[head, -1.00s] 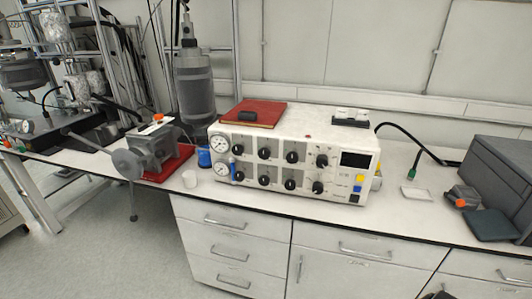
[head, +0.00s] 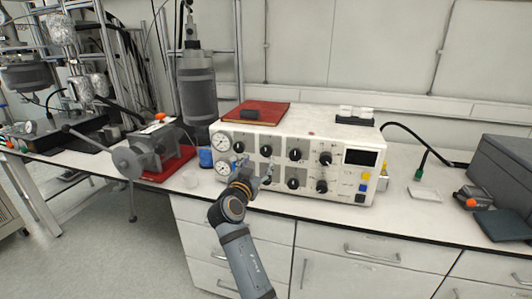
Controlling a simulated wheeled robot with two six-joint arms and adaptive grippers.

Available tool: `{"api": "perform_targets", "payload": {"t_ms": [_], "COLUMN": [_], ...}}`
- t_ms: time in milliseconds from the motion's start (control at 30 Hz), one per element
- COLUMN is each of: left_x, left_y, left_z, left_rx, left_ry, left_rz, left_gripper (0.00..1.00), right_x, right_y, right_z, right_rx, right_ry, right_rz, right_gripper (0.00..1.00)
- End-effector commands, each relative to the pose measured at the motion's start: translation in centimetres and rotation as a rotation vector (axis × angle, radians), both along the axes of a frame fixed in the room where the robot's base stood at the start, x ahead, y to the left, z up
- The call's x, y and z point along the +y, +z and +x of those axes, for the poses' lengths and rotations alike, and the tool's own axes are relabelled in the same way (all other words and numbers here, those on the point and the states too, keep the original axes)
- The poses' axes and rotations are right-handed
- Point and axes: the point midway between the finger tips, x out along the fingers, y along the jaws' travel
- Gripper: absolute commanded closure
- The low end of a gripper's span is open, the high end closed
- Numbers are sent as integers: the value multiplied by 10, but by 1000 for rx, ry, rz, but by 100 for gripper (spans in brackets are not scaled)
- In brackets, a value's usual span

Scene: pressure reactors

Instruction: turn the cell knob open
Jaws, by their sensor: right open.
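The white control panel (head: 345,132) stands on the bench with two rows of black knobs and two round gauges at its left end. Upper-row knobs include the ones at the left (head: 239,148), middle (head: 295,154) and right (head: 325,158). I cannot read which one is the cell knob. My right gripper (head: 255,171) is open in front of the panel's lower left part, its fingers pointing at the panel. It hides the left knobs of the lower row. I cannot tell whether it touches the panel. My left gripper is not in view.
A red book (head: 255,113) with a black object lies on top of the panel. A grey device (head: 155,148) with a long lever stands on a red base at left. A grey box (head: 503,170) stands at right.

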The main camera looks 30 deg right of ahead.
Motion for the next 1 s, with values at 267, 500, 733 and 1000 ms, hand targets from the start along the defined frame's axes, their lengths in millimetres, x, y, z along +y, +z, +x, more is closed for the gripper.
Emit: {"api": "perform_targets", "payload": {"t_ms": [267, 500, 733, 1000], "left_x": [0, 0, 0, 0], "left_y": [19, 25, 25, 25], "left_z": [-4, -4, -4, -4], "left_rx": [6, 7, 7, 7], "left_ry": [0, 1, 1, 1], "left_rz": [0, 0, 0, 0], "left_gripper": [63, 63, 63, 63], "right_x": [-44, -70, -74, -74], "right_y": [5, 2, 0, 0], "right_z": [37, 59, 63, 63], "right_rx": [2, 3, 2, 3], "right_ry": [-2, 0, 1, 1], "right_rz": [-7, -4, -1, -1], "right_gripper": [36, 36, 36, 58]}}
